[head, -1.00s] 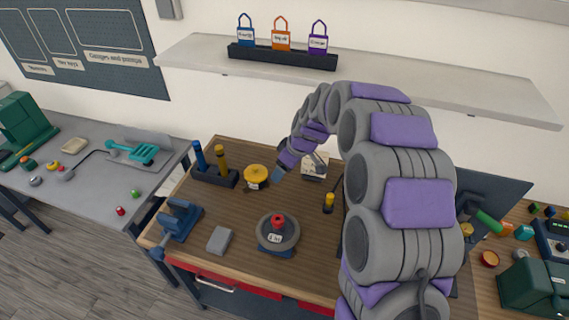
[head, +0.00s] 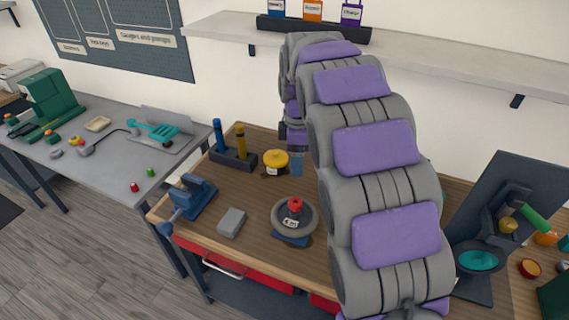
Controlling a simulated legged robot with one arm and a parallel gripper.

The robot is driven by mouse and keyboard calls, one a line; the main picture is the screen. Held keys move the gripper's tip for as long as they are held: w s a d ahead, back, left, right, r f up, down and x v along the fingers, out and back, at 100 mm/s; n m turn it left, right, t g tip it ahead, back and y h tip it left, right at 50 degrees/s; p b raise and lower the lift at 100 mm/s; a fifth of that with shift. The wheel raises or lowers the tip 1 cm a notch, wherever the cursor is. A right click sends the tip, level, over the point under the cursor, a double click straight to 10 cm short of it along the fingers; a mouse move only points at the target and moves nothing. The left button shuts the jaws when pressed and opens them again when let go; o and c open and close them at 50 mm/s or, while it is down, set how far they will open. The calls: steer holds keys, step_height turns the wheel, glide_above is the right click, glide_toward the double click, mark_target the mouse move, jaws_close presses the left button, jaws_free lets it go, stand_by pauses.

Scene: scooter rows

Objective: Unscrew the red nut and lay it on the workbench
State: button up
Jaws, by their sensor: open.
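The red nut (head: 295,203) sits on top of a round grey wheel-like fixture (head: 310,224) with a small white label, on the wooden workbench (head: 262,202). My gripper (head: 297,168) hangs from the end of my grey and purple arm, pointing down behind the fixture and close to the right of a yellow round part. It is apart from the red nut. Its fingers are small and partly blurred, with nothing seen held between them. My arm hides the right part of the bench.
A blue vise (head: 190,198), a grey block (head: 232,222), a holder with blue and yellow rods (head: 233,158) and the yellow round part (head: 274,161) stand around the fixture. A shelf (head: 430,65) runs above. Bare wood lies between the block and the rod holder.

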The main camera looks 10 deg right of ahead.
mark_target(296, 204)
steer(key=f+b, duration=0.3)
steer(key=f, duration=1.4)
steer(key=shift+d+f, duration=0.1)
steer(key=shift+d, duration=0.1)
steer(key=shift+c, duration=0.2)
steer(key=c, duration=1.1)
steer(key=n, duration=0.3)
steer(key=shift+a+n, duration=0.1)
steer(key=shift+n, duration=0.2)
steer(key=n+p, duration=0.1)
steer(key=n, duration=0.3)
steer(key=shift+n, duration=0.3)
steer(key=o, duration=0.9)
steer(key=shift+o, duration=1.1)
